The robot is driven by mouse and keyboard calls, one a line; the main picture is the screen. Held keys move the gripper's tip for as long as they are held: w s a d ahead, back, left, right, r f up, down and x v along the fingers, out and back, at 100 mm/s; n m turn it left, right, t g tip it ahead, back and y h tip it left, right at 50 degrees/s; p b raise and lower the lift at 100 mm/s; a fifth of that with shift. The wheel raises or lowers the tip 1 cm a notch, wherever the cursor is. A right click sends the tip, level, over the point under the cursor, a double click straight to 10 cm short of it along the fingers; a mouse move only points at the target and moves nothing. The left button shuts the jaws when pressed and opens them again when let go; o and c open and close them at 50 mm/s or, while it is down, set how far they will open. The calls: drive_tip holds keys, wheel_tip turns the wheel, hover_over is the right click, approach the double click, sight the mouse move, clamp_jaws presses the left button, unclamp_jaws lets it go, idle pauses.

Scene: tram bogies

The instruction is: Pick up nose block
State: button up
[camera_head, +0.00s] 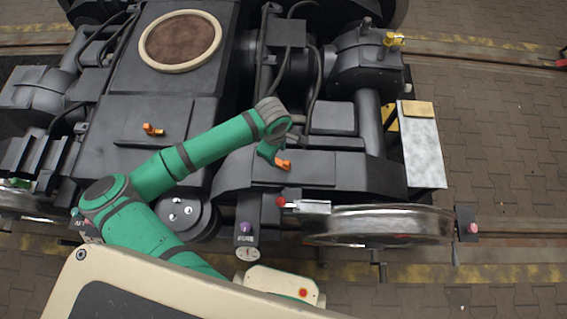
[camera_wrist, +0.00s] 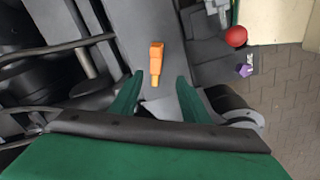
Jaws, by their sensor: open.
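Nothing in view is labelled as the nose block. The nearest candidate is a small orange block (camera_head: 283,164) with a narrower end, lying on the dark grey bogie cover (camera_head: 330,172). In the wrist view the orange block (camera_wrist: 156,58) lies just ahead of and between my green fingers. My gripper (camera_head: 271,152) is over the cover, close to the block. In the wrist view my gripper (camera_wrist: 159,77) is open with nothing clasped. I cannot tell the exact height gap. A second, similar orange piece (camera_head: 152,129) lies on the bogie frame to the left.
A red ball-shaped knob (camera_wrist: 236,36) and a purple piece (camera_wrist: 244,70) are at the right of the wrist view. A yellow piece (camera_head: 393,39) sits on the far housing. A pale panel (camera_head: 422,150) and a shiny wheel (camera_head: 380,226) lie to the right. Paved floor is open beyond.

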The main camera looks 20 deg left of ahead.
sight(286, 162)
drive_tip(key=shift+w+d+r+n+g, duration=0.2)
drive_tip(key=shift+w+d+r, duration=0.1)
drive_tip(key=shift+d, duration=0.3)
drive_tip(key=shift+w+d+r+n+g, duration=0.1)
drive_tip(key=shift+w+d+r+n, duration=0.15)
drive_tip(key=shift+d, duration=0.3)
drive_tip(key=f, duration=1)
drive_tip(key=shift+d+f, duration=0.25)
drive_tip(key=shift+d, duration=0.05)
clamp_jaws()
